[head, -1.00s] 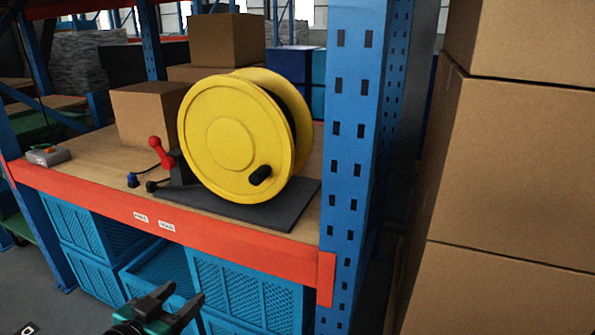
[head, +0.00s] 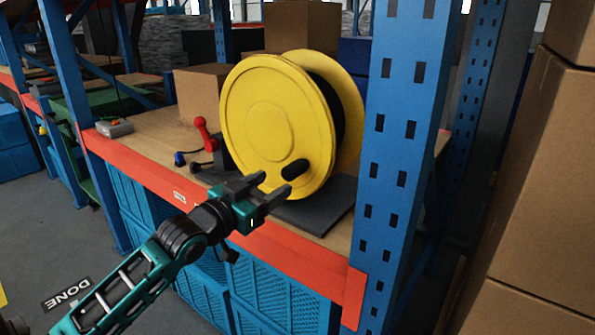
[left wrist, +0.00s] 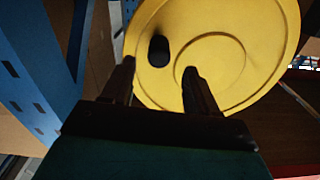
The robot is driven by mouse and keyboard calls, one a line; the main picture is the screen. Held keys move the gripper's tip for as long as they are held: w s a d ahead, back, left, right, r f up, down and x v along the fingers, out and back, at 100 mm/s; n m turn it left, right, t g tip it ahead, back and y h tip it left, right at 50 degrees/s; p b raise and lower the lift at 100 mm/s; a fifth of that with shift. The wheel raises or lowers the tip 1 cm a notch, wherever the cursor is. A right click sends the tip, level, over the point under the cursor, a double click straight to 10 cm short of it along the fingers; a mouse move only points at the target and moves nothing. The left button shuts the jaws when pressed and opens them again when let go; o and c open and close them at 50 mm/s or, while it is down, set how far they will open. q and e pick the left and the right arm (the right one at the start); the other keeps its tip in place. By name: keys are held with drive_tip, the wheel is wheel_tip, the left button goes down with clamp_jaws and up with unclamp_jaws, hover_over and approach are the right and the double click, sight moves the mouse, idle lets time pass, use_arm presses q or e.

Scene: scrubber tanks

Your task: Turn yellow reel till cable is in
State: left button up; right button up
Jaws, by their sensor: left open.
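The yellow reel (head: 265,125) stands upright on a dark base plate (head: 320,212) on the shelf. Its black crank knob (head: 295,169) sticks out low on the front disc. A short black cable with a plug (head: 196,167) lies on the shelf left of the reel. My left gripper (head: 272,184) is open and empty, just in front of the reel and close to the knob's lower left. In the left wrist view the reel (left wrist: 255,30) fills the upper right, and the knob (left wrist: 158,51) shows beyond and between the open fingers (left wrist: 157,80). My right gripper is not in view.
A red-knobbed lever (head: 203,130) stands left of the reel, and a blue plug (head: 180,158) lies near it. A grey control box (head: 115,128) sits at the shelf's left end. A blue rack post (head: 403,150) rises close right of the reel. Cardboard boxes (head: 540,180) are stacked further right.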

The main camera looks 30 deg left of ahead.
sight(296, 171)
use_arm(q)
drive_tip(key=w, duration=0.9)
drive_tip(key=shift+d+b, duration=0.4)
drive_tip(key=shift+c, duration=0.3)
clamp_jaws()
drive_tip(key=shift+f, duration=0.1)
